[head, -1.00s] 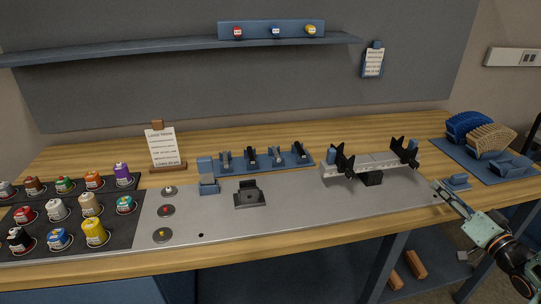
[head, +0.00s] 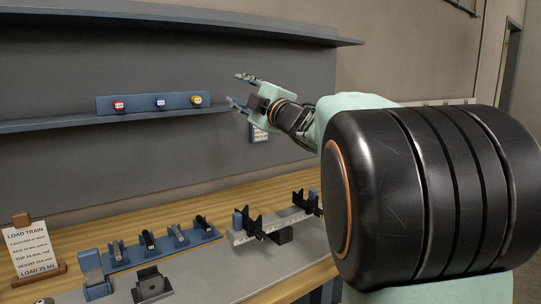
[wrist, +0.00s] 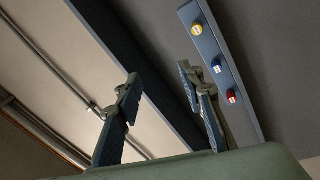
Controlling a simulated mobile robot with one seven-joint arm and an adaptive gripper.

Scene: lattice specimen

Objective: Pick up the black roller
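A blue rack (head: 165,253) on the bench holds several small cylindrical rollers in a row. The roller at its right end (head: 202,222) and the second from the left (head: 148,239) look black; the other two look greyer. I cannot tell for sure which is the black roller. My gripper (head: 237,90) is raised high above the bench, in front of the grey back panel, well above and apart from the rack. Its fingers are spread with nothing between them, as the wrist view (wrist: 160,82) also shows. The rollers are out of the wrist view.
A shelf (head: 40,124) carries a blue block with red, blue and yellow knobs (head: 160,102). A metal beam with black brackets (head: 275,227) stands right of the rack.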

